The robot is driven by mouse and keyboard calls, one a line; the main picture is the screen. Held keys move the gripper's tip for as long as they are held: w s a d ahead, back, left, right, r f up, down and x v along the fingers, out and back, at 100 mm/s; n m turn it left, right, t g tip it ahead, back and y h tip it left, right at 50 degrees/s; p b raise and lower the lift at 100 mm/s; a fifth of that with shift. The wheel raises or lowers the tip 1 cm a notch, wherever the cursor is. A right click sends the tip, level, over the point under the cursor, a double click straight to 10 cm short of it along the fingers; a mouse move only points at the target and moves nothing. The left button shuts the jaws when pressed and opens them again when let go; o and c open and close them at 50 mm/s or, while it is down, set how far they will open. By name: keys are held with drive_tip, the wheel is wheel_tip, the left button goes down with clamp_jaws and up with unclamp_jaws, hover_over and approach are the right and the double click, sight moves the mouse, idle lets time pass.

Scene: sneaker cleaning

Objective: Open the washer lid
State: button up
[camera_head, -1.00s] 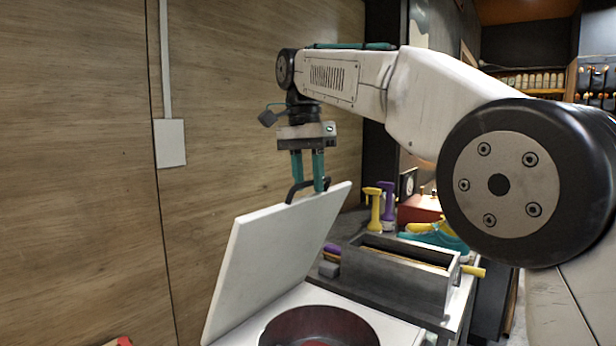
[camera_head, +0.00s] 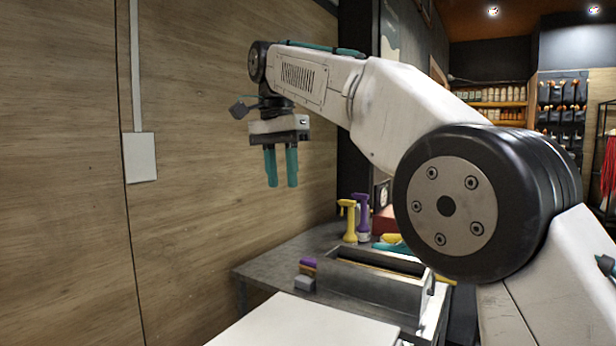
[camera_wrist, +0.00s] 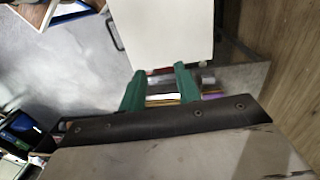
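The washer's white lid (camera_head: 305,325) shows at the bottom of the head view as a flat, level panel, cut off by the frame edge. No round drum opening shows. In the wrist view the white panel (camera_wrist: 165,30) lies at the top, with a dark handle (camera_wrist: 115,32) at its left edge. My gripper (camera_head: 282,185) points down, above and apart from the lid, near the wooden wall. Its two green fingers (camera_wrist: 158,72) are apart with nothing held between them.
A grey table (camera_head: 265,270) stands behind the washer. It holds a grey open box (camera_head: 365,285), a yellow spray bottle (camera_head: 349,222), a purple spray bottle (camera_head: 362,215) and small brushes (camera_head: 306,273). A wooden wall (camera_head: 60,200) closes off the left side.

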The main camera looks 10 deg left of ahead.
drive_tip(key=s+d+r, duration=0.1)
drive_tip(key=s+d, duration=0.5)
drive_tip(key=s, duration=0.7)
drive_tip(key=shift+s+d+r, duration=0.2)
drive_tip(key=shift+s, duration=0.2)
